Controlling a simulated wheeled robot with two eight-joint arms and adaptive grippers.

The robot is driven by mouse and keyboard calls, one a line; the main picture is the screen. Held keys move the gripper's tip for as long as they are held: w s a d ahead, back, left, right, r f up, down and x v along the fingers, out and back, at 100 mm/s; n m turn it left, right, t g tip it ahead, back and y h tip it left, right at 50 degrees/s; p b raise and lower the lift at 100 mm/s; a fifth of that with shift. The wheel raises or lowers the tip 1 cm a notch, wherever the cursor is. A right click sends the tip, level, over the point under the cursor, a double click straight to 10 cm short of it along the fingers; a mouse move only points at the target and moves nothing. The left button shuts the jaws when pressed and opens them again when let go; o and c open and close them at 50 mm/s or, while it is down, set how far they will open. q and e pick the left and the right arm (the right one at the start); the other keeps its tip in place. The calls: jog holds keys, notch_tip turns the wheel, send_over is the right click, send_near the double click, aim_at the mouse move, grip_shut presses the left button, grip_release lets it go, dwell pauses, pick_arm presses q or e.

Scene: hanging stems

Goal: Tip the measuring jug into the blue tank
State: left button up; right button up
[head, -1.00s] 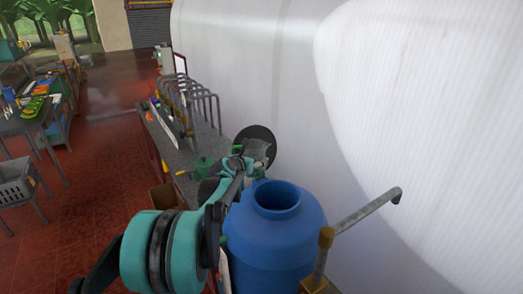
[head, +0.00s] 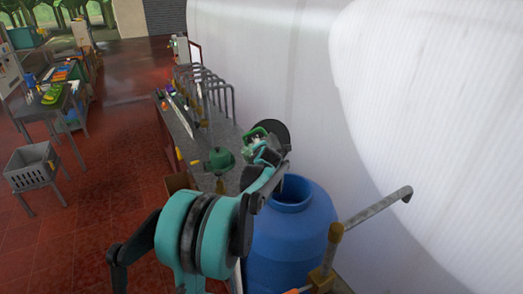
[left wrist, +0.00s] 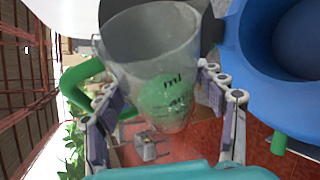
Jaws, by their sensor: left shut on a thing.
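The measuring jug (left wrist: 152,55) is a clear, slightly cloudy vessel with green markings and a green handle (left wrist: 80,82). My left gripper (left wrist: 158,88) is shut on it, with one finger on each side in the left wrist view. In the head view, my left gripper (head: 264,150) is just behind and left of the tank's neck, and my arm partly hides the jug. The blue tank (head: 290,240) stands upright with a round open mouth (head: 293,191). My right gripper is not in view.
A grey bench (head: 200,148) with metal hoops (head: 205,85) runs behind the tank along the white wall. A green can (head: 220,160) and a dark disc (head: 273,136) are near my gripper. A bent metal pipe (head: 375,207) rises right of the tank.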

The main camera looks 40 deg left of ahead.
pick_arm(q)
jog(key=shift+w+d+f+m+y+b, duration=0.2)
jog(key=shift+f+m+y+b, duration=0.1)
jog(key=shift+f+m+b, duration=0.25)
jog(key=shift+r+g, duration=0.1)
jog(key=shift+g, duration=0.2)
jog(key=shift+w+d+f+m+y+b, duration=0.1)
jog(key=shift+d+f+m+y+b, duration=0.3)
jog(key=shift+f+m+y+b, duration=0.35)
jog(key=shift+w+d, duration=0.15)
jog(key=shift+r, duration=0.1)
